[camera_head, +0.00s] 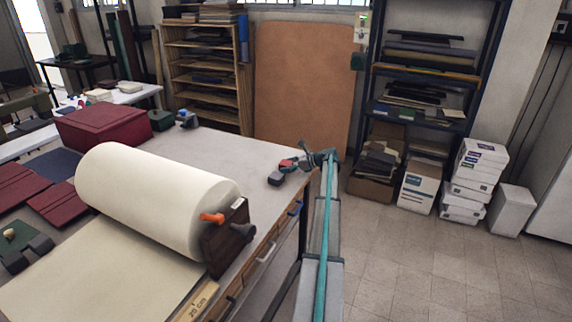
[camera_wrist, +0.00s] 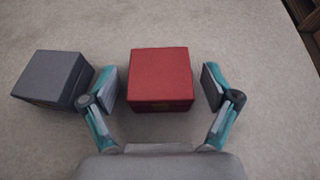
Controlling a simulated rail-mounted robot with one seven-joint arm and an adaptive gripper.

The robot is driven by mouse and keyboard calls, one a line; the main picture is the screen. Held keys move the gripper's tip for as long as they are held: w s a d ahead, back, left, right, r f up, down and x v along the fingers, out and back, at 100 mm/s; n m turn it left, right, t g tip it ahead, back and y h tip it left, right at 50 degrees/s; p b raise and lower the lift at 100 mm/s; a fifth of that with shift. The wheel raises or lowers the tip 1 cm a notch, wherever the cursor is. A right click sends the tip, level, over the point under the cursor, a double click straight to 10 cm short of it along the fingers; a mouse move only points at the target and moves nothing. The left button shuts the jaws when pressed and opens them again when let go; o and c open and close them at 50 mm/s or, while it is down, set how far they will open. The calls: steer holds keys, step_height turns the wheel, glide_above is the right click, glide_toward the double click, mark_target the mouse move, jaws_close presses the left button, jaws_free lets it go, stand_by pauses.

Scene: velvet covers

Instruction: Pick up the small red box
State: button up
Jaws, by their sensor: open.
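The small red box (camera_wrist: 160,76) lies on the grey worktable in the wrist view, between the two finger pads of my gripper (camera_wrist: 160,87). The gripper is open, with a gap visible between the red box and each finger. In the head view, the red box (camera_head: 286,163) shows small near the table's right edge, partly hidden by my gripper (camera_head: 295,160). I cannot tell from these views how high the fingers are relative to the box.
A dark grey box (camera_wrist: 48,76) sits just left of my left finger, very close to it; it also shows in the head view (camera_head: 276,179). A large cream roll (camera_head: 150,198) lies on the table (camera_head: 235,150) at left. Bare tabletop lies beyond the red box.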

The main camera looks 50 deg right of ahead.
steer(key=shift+w+a+f, duration=0.1)
steer(key=shift+w, duration=0.15)
steer(key=c, duration=1.2)
steer(key=shift+c, duration=0.2)
